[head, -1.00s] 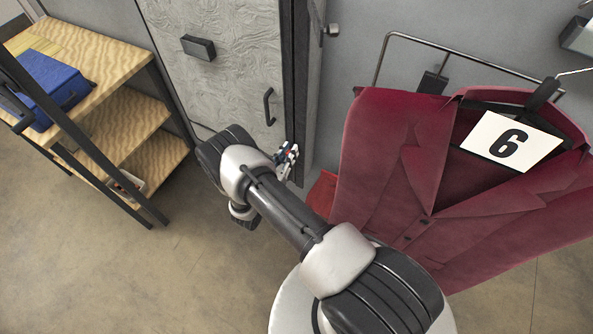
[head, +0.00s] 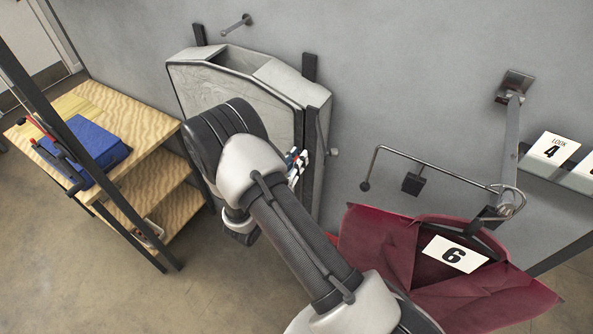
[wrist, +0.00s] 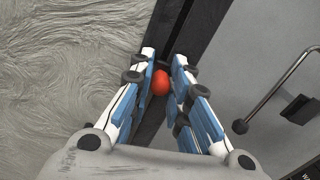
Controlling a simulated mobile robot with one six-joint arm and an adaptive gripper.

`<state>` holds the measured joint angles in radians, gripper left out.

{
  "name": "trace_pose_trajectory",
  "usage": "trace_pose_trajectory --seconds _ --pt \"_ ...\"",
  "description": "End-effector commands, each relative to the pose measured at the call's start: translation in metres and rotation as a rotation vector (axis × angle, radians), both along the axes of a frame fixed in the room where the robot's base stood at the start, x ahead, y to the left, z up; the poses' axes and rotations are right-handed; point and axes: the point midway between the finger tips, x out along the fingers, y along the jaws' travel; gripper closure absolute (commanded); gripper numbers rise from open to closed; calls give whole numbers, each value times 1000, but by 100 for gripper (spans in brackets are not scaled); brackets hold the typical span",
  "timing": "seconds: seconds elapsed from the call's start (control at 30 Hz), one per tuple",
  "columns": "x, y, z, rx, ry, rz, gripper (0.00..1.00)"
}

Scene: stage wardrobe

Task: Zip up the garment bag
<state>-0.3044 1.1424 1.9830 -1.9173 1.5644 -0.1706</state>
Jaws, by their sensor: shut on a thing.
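The garment bag (head: 195,88) appears as a pale grey textured case against the wall, open at its top. A dark strip (head: 312,125) runs up its right edge; it also shows in the wrist view (wrist: 200,30). My gripper (head: 297,163) is at that strip. In the wrist view my gripper (wrist: 162,88) is shut on a round red-orange pull (wrist: 161,82), which sits on the strip between the fingers. The bag's textured front (wrist: 60,60) is to the left there. My arm hides the bag's lower front in the head view.
A burgundy jacket (head: 395,255) with a "6" card (head: 455,254) hangs at the lower right, near my arm. A metal rail (head: 425,165) sticks out above it. A wooden shelf unit (head: 150,125) with a blue case (head: 95,150) stands at left.

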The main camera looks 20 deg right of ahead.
Motion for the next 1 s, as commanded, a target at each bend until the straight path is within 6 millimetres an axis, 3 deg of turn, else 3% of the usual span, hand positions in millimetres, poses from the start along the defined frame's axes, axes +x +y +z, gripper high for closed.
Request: trace_pose_trajectory --seconds 0.03,0.1,0.4,0.93,0.97,1.0 --pt "-1 -1 23 -3 -1 -3 100" --pt "-1 -1 41 -3 -1 -3 100" --pt "-1 -1 87 -4 0 -2 100" --pt "0 -1 97 -5 -2 -2 100" --pt "0 -1 98 -6 -3 -2 82" --pt "0 -1 98 -6 -3 -2 80"
